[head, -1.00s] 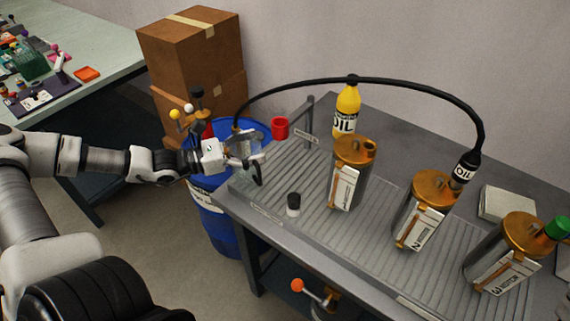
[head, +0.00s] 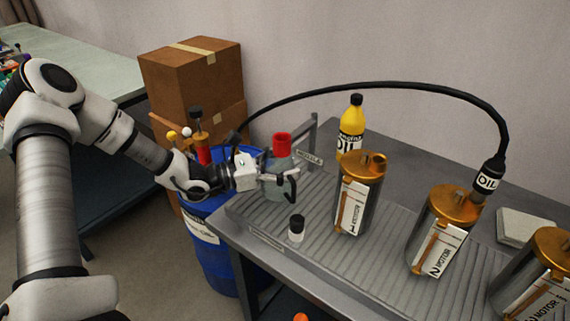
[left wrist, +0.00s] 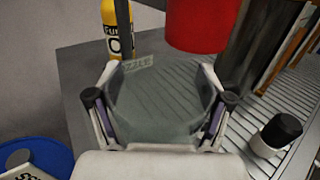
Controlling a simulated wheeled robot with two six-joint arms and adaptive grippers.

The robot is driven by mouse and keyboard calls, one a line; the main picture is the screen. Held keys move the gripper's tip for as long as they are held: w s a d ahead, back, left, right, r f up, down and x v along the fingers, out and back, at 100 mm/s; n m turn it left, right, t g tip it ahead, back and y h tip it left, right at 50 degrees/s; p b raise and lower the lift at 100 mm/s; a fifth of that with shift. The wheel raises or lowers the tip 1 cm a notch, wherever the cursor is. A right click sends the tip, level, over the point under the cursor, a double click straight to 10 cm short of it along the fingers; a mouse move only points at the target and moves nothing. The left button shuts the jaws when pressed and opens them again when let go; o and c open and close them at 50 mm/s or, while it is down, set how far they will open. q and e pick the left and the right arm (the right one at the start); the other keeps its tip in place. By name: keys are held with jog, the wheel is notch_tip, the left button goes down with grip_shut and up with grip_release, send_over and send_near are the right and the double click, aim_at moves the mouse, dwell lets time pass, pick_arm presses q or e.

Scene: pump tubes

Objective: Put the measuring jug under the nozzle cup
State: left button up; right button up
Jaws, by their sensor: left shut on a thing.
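The clear measuring jug (head: 276,186) with its dark handle is in my left gripper (head: 272,174), which is shut on it. The jug is upright over the left end of the grey ribbed bench. The red nozzle cup (head: 282,144) appears just above the jug's rim in the head view. In the left wrist view, the jug (left wrist: 165,100) is between the two fingers (left wrist: 160,112), and the red cup (left wrist: 200,22) is beyond its far rim. I cannot tell whether the jug stands on the bench. My right gripper is not in view.
A small black-capped bottle (head: 297,229) stands in front of the jug. Motor 1 (head: 354,195) and motor 2 (head: 437,230) stand to the right. A yellow oil bottle (head: 351,125) is behind. A black hose (head: 385,86) arches over the bench. A blue barrel (head: 212,255) stands left.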

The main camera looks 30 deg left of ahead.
pick_arm(q)
jog(key=shift+d+f+b, duration=0.1)
jog(key=shift+f+b, duration=0.2)
jog(key=shift+b, duration=0.05)
jog(key=o, duration=1.1)
jog(key=shift+w+r, duration=0.1)
